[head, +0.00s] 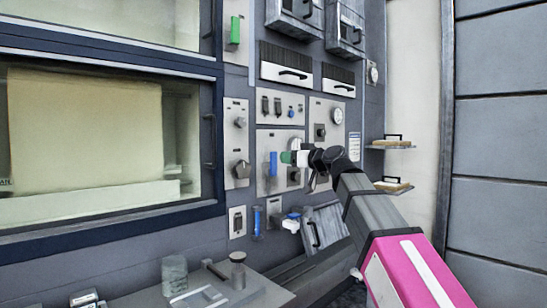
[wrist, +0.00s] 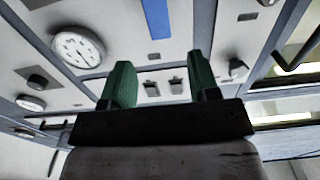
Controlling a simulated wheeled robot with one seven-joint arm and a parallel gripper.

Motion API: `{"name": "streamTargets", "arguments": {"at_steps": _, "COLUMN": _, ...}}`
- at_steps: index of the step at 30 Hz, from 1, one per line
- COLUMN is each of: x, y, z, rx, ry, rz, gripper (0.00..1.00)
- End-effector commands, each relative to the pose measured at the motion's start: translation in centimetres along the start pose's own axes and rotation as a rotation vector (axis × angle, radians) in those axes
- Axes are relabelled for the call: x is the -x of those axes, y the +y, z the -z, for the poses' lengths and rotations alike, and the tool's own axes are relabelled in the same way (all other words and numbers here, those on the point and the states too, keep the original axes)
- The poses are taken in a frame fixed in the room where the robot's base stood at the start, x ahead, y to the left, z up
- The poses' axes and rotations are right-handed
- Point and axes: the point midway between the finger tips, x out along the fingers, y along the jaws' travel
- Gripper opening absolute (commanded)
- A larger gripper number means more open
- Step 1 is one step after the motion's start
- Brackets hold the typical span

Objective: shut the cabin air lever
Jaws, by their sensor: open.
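No label in view reads clearly, so I cannot tell which control is the cabin air lever. A blue lever-like handle (head: 273,163) stands upright on a grey panel in the middle of the head view. A green handle (head: 234,30) is higher up, and another blue one (head: 256,220) is lower down. My gripper (head: 286,157) is in front of the middle panel, just right of the upright blue handle. In the wrist view its green fingers (wrist: 160,82) are apart with nothing between them. A blue strip (wrist: 157,18) shows beyond them; contact is not visible.
Round gauges (wrist: 78,47), knobs (head: 242,169) and switches crowd the wall. A dark-framed window (head: 110,214) fills the left. Small shelves (head: 391,147) stand right of my arm.

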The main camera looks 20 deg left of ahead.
Motion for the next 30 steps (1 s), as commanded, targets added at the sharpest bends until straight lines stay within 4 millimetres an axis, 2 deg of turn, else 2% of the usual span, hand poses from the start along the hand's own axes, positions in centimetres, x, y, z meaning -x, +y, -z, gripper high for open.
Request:
{"name": "streamTargets", "arguments": {"at_steps": 9, "x": -5.6, "y": 0.1, "z": 0.1, "rx": 0.0, "ry": -0.002, "rz": 0.001, "gripper": 0.55}}
{"name": "streamTargets", "arguments": {"at_steps": 15, "x": -8.5, "y": 0.1, "z": 0.1, "rx": 0.0, "ry": -0.001, "rz": 0.001, "gripper": 0.55}}
{"name": "streamTargets", "arguments": {"at_steps": 19, "x": -9.2, "y": 0.0, "z": 0.0, "rx": 0.0, "ry": -0.001, "rz": 0.0, "gripper": 0.55}}
{"name": "streamTargets", "arguments": {"at_steps": 26, "x": -9.2, "y": 0.0, "z": 0.0, "rx": 0.0, "ry": -0.001, "rz": -0.001, "gripper": 0.55}}
{"name": "streamTargets", "arguments": {"at_steps": 27, "x": -9.2, "y": 0.0, "z": 0.0, "rx": 0.0, "ry": -0.001, "rz": -0.001, "gripper": 0.49}}
{"name": "streamTargets", "arguments": {"at_steps": 29, "x": -9.2, "y": 0.0, "z": 0.0, "rx": 0.0, "ry": -0.001, "rz": -0.001, "gripper": 0.29}}
{"name": "streamTargets", "arguments": {"at_steps": 30, "x": -9.2, "y": 0.0, "z": 0.0, "rx": 0.0, "ry": -0.001, "rz": -0.001, "gripper": 0.16}}
